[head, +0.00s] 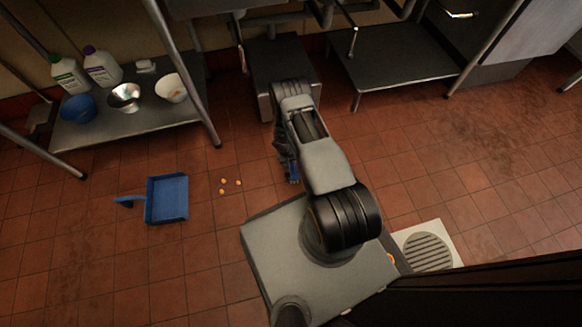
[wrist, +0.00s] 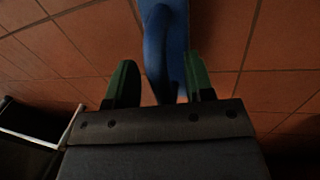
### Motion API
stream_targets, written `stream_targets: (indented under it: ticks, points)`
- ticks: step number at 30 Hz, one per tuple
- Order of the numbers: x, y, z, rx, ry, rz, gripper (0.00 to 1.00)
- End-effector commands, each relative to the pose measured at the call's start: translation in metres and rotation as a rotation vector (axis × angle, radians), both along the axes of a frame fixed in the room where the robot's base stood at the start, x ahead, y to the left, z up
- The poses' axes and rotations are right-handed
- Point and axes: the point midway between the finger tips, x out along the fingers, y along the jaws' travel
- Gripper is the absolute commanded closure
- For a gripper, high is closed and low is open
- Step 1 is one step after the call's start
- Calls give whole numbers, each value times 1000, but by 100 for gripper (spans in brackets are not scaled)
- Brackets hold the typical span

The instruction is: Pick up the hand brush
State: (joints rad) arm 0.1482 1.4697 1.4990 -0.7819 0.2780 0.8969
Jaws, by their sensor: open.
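The hand brush (wrist: 166,40) is blue. In the wrist view it runs from the top edge down between the two green-tipped fingers of my gripper (wrist: 160,82). The fingers stand apart, one on each side of it, and there is a visible gap on the left side. I cannot tell whether the right finger touches it. In the head view only a small blue part of the brush (head: 293,173) shows, beside my arm and low near the tiled floor. My arm hides the rest of it and much of the gripper.
A blue dustpan (head: 167,199) lies on the tiled floor to the left, with several small orange bits (head: 231,187) near it. A metal shelf (head: 130,134) holds bottles and bowls. A grey box (head: 262,70) stands at the back. A floor drain (head: 428,250) is at right.

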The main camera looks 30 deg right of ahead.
Motion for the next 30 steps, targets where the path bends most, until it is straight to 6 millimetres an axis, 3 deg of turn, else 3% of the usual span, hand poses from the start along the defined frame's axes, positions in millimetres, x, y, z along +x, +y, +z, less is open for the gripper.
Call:
stream_targets:
  ticks: [6,21,30]
  points:
    - [0,0,0,0,-1,0,53]
    - [0,0,0,0,-1,-1,100]
    - [1,0,1,0,-1,-1,100]
